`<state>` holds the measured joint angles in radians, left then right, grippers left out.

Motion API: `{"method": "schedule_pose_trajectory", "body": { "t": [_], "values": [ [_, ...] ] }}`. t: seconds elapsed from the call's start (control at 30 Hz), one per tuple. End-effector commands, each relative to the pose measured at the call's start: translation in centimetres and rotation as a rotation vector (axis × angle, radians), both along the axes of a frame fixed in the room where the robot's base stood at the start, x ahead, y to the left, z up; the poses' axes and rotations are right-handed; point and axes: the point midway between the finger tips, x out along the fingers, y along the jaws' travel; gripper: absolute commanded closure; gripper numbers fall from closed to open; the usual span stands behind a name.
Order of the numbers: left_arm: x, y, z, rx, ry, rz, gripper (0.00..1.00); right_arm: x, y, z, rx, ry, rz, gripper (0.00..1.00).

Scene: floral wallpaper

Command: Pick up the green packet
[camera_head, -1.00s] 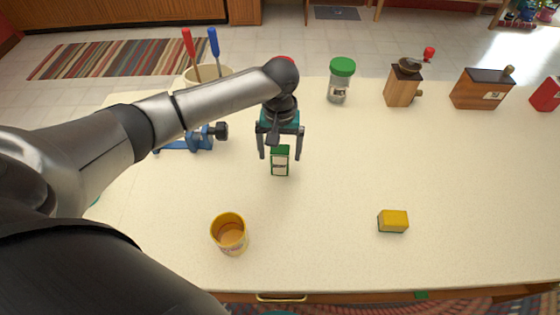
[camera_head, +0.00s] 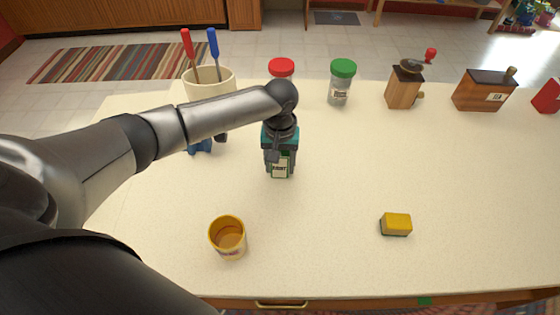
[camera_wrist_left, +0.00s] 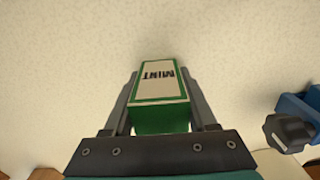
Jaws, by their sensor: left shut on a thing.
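The green packet (camera_head: 280,168) has a pale label reading "MINT" and stands on the cream tabletop. My left gripper (camera_head: 280,172) is down over it, shut on it from both sides. In the left wrist view the packet (camera_wrist_left: 160,95) sits between the two fingers (camera_wrist_left: 162,100), its label facing the camera. The upper part of the packet is hidden by the gripper in the head view. My right gripper is not in view.
A blue tool (camera_wrist_left: 300,118) is beside the gripper.

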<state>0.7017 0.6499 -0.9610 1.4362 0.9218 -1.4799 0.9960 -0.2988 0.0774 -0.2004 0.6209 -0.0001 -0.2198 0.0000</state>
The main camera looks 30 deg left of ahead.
Motion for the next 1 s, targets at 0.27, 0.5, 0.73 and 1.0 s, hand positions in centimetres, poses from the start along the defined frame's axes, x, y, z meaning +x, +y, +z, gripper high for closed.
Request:
{"method": "schedule_pose_trajectory", "body": {
  "t": [0.27, 0.5, 0.73, 1.0],
  "values": [
    [0.0, 0.0, 0.0, 0.0, 0.0, 0.0, 0.86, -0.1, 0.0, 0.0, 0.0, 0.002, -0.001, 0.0],
    [0.0, 0.0, 0.0, 0.0, 0.0, 0.001, 0.97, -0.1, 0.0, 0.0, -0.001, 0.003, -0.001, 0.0],
    [0.1, 0.0, 1.4, -0.001, -0.003, 0.001, 0.97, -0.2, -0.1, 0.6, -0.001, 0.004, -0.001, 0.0],
    [0.2, 0.0, 8.3, -0.002, -0.006, 0.0, 0.97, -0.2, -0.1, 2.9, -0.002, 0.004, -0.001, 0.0]
  ]
}}
